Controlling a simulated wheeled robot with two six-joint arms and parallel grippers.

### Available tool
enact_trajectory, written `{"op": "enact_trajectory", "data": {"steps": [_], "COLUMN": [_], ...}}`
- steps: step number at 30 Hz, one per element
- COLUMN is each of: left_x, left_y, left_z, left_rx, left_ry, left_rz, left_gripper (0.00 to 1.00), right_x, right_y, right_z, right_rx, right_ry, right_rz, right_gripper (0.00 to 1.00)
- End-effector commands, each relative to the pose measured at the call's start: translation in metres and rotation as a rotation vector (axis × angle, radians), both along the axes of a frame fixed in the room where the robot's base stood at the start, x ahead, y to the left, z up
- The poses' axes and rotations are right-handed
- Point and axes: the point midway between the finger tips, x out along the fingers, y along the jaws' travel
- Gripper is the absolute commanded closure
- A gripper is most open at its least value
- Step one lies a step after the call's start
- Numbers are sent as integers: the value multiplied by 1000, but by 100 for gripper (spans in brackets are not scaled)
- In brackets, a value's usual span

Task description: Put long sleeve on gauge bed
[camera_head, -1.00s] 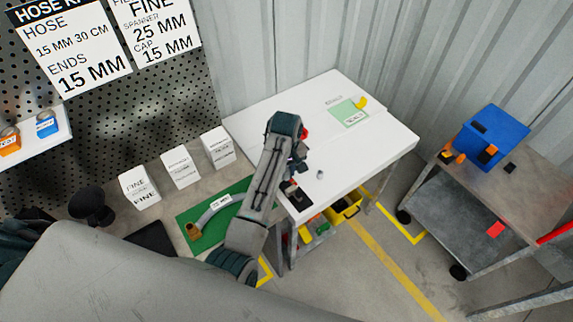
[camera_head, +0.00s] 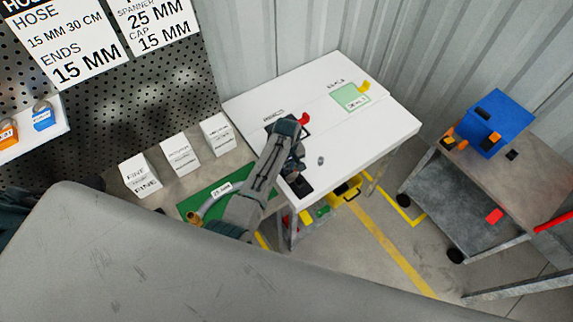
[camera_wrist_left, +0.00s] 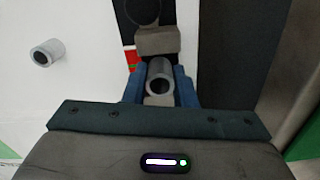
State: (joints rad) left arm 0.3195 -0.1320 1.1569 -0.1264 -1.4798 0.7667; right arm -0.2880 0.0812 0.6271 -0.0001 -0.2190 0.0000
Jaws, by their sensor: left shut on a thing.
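My left gripper (camera_head: 294,166) is over the near left part of the white table. In the left wrist view its blue fingers (camera_wrist_left: 160,88) are shut on a grey sleeve (camera_wrist_left: 160,76), seen end-on, so its length is hard to judge. Grey blocks (camera_wrist_left: 158,41) show just beyond and below the sleeve, by a dark strip; whether the sleeve touches them is unclear. A dark piece, perhaps the gauge bed (camera_head: 300,187), lies at the table's near edge, partly hidden by the arm. Another grey sleeve (camera_head: 320,160) is on the table, also in the left wrist view (camera_wrist_left: 47,52). My right gripper is not in view.
A cart with a blue box (camera_head: 495,125) is right. The table's right side is clear.

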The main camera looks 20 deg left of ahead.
Motion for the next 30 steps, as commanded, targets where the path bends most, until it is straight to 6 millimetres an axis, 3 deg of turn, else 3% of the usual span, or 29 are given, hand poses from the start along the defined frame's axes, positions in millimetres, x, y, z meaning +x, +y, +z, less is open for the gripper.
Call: {"op": "enact_trajectory", "data": {"steps": [9, 10, 13, 24, 30], "left_x": [0, 0, 0, 0, 0], "left_y": [0, 0, 0, 0, -1], "left_z": [-3, -3, -3, 3, 31], "left_rx": [0, 0, -1, -1, -2], "left_ry": [0, 0, -1, -2, -4], "left_rz": [0, 0, 0, 0, 0], "left_gripper": [100, 72, 54, 54, 54], "right_x": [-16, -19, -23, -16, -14], "right_y": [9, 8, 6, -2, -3], "right_z": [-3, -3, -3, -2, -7], "right_rx": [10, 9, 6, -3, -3], "right_ry": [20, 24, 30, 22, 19], "right_rz": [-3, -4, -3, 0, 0], "right_gripper": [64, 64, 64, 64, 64]}}
